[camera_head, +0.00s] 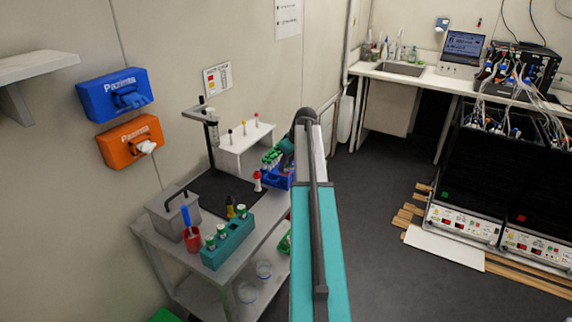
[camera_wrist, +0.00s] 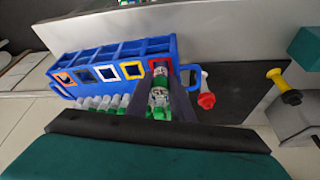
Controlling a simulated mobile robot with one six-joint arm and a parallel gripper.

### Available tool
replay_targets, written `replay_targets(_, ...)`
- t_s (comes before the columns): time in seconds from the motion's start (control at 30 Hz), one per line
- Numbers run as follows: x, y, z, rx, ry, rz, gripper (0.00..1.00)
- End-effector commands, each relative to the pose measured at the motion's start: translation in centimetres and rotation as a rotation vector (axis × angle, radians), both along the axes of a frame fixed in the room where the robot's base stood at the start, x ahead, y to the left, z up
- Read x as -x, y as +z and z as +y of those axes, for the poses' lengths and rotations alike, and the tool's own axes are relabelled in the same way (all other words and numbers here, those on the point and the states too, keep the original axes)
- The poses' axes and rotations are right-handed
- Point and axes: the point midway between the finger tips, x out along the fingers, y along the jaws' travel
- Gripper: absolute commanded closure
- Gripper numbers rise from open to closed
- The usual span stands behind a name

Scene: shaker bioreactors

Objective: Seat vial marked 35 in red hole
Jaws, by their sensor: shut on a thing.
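The blue rack (camera_wrist: 110,55) lies ahead of my gripper in the wrist view, with square holes framed in orange, white, yellow and red. The red-framed hole (camera_wrist: 153,63) is at its right end. My gripper (camera_wrist: 158,108) is shut on a vial with a green cap (camera_wrist: 158,98), right at the red hole. The vial lines up with this hole, but I cannot tell how deep it sits. The number on it is too small to read. In the head view the blue rack (camera_head: 270,180) is partly hidden by my arm.
Several green-capped vials (camera_wrist: 100,103) stand in a row beside the rack. A red-topped item (camera_wrist: 206,100) and a yellow-black item (camera_wrist: 284,86) stand to the right. In the head view, a teal rack (camera_head: 229,243) with vials stands on the grey cart's near end.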

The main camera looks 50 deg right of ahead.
Motion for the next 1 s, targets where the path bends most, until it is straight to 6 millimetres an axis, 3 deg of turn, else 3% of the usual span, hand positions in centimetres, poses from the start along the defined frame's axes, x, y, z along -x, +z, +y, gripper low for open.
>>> replay_targets(0.8, -0.01, -0.71, 0.02, 0.0, 0.0, 0.0, 1.0)
replay_targets(0.83, -0.01, -0.71, 0.02, 0.0, 0.0, 0.0, 0.78)
replay_targets(0.93, -0.02, -0.7, 0.02, 0.0, 0.0, 0.0, 0.61)
replay_targets(1.0, -0.02, -0.71, 0.02, 0.0, 0.0, 0.0, 0.58)
